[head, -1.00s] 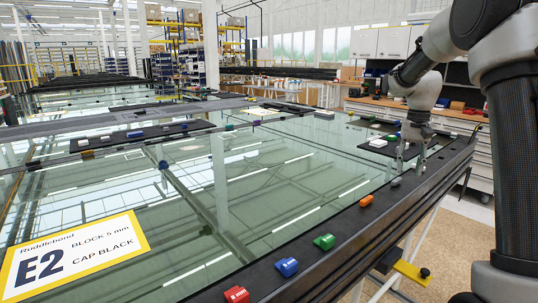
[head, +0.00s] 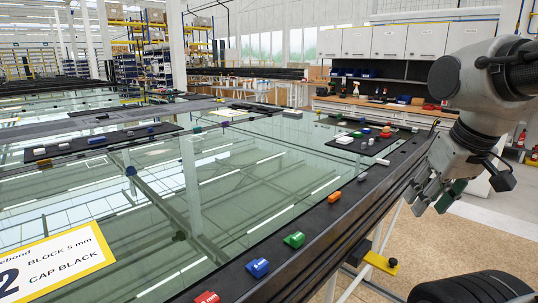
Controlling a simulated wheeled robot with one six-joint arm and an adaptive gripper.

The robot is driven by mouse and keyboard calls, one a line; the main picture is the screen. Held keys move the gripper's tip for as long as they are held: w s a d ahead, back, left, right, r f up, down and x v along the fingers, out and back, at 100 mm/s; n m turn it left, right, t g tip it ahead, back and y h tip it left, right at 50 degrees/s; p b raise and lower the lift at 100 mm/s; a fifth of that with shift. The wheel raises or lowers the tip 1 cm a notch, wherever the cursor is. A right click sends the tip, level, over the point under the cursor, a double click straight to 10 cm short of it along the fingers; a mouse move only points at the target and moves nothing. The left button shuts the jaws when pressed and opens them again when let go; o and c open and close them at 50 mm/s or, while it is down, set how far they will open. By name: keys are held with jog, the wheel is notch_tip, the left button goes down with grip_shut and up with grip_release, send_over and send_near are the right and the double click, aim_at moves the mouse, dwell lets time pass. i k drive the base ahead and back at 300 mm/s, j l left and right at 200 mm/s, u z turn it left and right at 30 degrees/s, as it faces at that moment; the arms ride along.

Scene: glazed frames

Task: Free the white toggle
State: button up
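My gripper (head: 436,194) hangs at the right, beyond the black rail and over the floor. Its fingers are closed around a dark green piece (head: 450,194), partly hidden by them. A white block (head: 345,140) lies on the black mat (head: 338,149) at the far right of the glass. I cannot tell which of these is the white toggle.
Red (head: 207,297), blue (head: 258,267), green (head: 294,240) and orange (head: 334,196) pieces line the black rail (head: 318,221). A yellow-and-black clamp (head: 380,262) sticks out below. A workbench (head: 370,105) stands behind.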

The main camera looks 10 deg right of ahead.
aim_at(381, 160)
jog(key=i+l, duration=0.15)
jog(key=l, duration=0.2)
jog(key=i+l+z, duration=0.1)
jog(key=l, duration=0.3)
jog(key=i+l, duration=0.3)
jog(key=i+l+z, duration=0.15)
jog(key=l, duration=0.25)
